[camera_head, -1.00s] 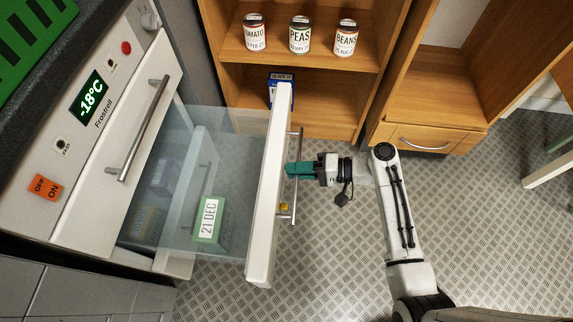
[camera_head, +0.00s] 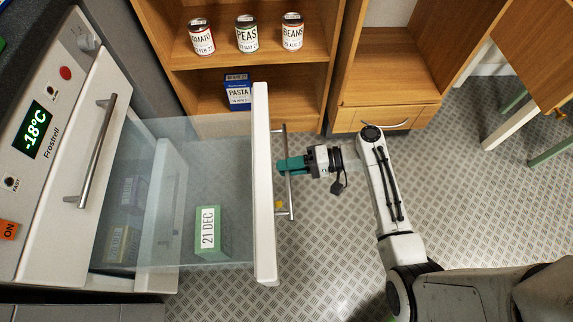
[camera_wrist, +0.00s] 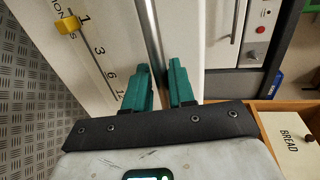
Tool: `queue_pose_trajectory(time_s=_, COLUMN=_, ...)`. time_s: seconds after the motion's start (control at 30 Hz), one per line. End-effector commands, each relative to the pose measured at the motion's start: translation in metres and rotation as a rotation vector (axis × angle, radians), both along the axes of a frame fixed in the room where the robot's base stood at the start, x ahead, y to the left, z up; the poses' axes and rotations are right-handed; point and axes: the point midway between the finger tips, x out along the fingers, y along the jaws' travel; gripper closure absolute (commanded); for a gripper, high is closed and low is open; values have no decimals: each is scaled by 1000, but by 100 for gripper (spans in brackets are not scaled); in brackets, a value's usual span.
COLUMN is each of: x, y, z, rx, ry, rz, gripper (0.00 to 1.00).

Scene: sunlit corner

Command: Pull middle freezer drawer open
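The freezer (camera_head: 62,150) stands at the left in the head view. A drawer below its top front is pulled far out, with clear sides and a white front (camera_head: 263,235). A green box marked 21 DEC (camera_head: 212,232) shows in the drawer. The drawer's metal bar handle (camera_head: 290,200) is on the outer face. My gripper (camera_head: 283,165) reaches it from the right with teal fingers. In the wrist view, the handle (camera_wrist: 152,30) runs between the fingers (camera_wrist: 159,72), which look shut around it. The exact contact is partly hidden.
A wooden shelf (camera_head: 190,100) behind the drawer holds several cans and a blue pasta box (camera_head: 238,92). A wooden cabinet (camera_head: 385,85) stands beside it. The patterned floor (camera_head: 330,255) right of the drawer is clear apart from my arm. A table (camera_head: 535,55) is at the far right.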

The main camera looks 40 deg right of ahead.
Motion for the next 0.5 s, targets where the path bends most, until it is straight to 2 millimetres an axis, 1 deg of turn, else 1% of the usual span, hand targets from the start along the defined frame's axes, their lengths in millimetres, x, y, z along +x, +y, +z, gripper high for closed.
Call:
queue_pose_trajectory(time_s=0.03, x=-2, y=-1, z=-1, rx=-1, ry=4, rz=-5, gripper=73)
queue_pose_trajectory(time_s=0.1, x=-1, y=-1, z=-1, rx=0, ry=3, rz=-4, gripper=66)
queue_pose_trajectory(time_s=0.37, x=0, y=-1, z=0, rx=1, ry=0, rz=-3, gripper=66)
queue_pose_trajectory(time_s=0.5, x=-5, y=-9, z=3, rx=1, ry=0, rz=-4, gripper=66)
